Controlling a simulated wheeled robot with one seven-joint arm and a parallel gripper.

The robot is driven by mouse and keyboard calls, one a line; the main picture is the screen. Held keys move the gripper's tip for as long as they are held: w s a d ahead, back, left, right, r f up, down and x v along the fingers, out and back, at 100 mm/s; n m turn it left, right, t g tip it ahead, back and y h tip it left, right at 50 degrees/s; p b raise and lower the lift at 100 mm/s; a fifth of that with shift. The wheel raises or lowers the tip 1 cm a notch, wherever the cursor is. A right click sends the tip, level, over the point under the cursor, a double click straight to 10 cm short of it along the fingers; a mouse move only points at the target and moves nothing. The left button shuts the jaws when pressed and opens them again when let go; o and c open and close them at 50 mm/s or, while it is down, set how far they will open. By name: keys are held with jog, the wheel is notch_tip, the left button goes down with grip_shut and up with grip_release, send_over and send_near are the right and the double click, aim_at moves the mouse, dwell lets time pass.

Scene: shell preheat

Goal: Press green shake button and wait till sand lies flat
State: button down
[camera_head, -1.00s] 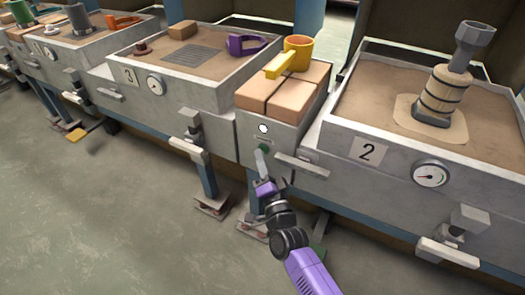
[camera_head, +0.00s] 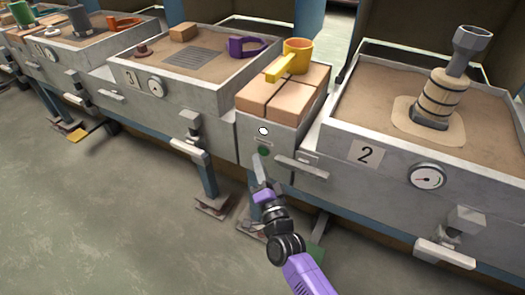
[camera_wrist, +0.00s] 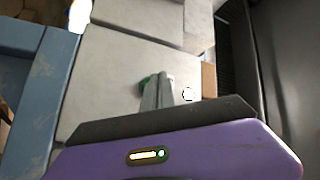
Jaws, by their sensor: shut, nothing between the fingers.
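The green button (camera_head: 263,151) is on the front of the grey panel between bins 3 and 2, below a round white spot (camera_head: 263,131). My gripper (camera_head: 258,159) is shut and empty, its tips just below and left of the green button, seemingly a little apart from it. In the wrist view the shut fingers (camera_wrist: 158,92) partly cover the green button (camera_wrist: 146,82). Sand (camera_head: 375,95) in bin 2 looks mostly level, with a paler patch around a barrel-shaped piece (camera_head: 441,98). Sand (camera_head: 150,60) in bin 3 also looks mostly level.
Tan blocks (camera_head: 285,92) and a yellow mug-like piece (camera_head: 297,55) sit on top of the panel. A lever (camera_head: 302,168) juts out right of the button. Bin 2 has a round gauge (camera_head: 427,176). The floor (camera_head: 110,220) at left is clear.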

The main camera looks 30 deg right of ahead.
jog(key=shift+a, duration=0.1)
jog(key=s+a+p, duration=0.1)
jog(key=a, duration=0.1)
jog(key=s+a+p, duration=0.2)
dwell(0.4)
jog(key=shift+f, duration=0.1)
dwell(0.7)
